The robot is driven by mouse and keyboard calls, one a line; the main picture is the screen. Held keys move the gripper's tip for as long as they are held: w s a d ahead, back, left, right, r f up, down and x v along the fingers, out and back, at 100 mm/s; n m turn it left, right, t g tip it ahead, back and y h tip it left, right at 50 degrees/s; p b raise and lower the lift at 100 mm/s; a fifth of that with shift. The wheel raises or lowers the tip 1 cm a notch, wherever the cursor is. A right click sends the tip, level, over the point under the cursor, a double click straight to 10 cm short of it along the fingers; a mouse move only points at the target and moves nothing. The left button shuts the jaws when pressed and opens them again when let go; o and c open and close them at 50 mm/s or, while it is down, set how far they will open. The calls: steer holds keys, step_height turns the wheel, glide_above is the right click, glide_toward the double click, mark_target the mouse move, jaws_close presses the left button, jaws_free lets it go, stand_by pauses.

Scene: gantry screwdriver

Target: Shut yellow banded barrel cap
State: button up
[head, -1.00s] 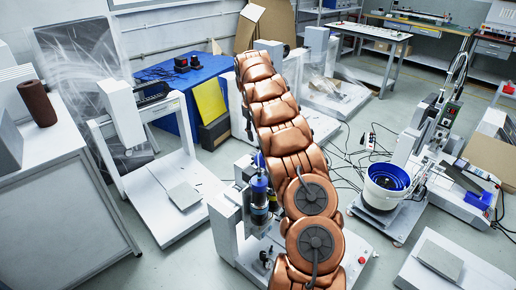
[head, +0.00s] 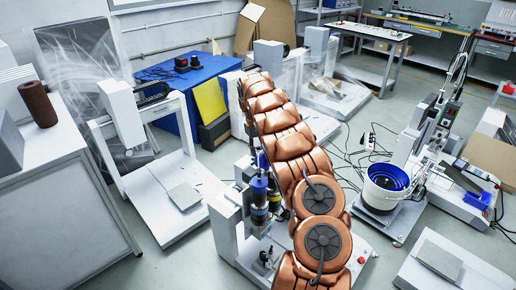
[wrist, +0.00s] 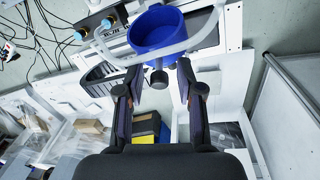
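In the head view, a blue barrel (head: 259,188) with a paler band stands upright on the white gantry machine, just left of my arm. In the wrist view, a blue round barrel-like body (wrist: 153,28) is ahead of my gripper, with a pale curved band across it. A small grey knob-like part (wrist: 158,78) is below it, between the fingertip lines. My gripper (wrist: 160,92) is open, with a finger on each side and nothing visibly held. I cannot tell whether it touches the knob. The gripper is not visible in the head view. The cap's state is unclear.
Another white gantry (head: 125,125) stands at left, beside a grey cabinet (head: 60,205). A machine with a blue bowl (head: 388,177) is at right.

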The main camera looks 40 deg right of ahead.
jaws_close()
stand_by(0.3)
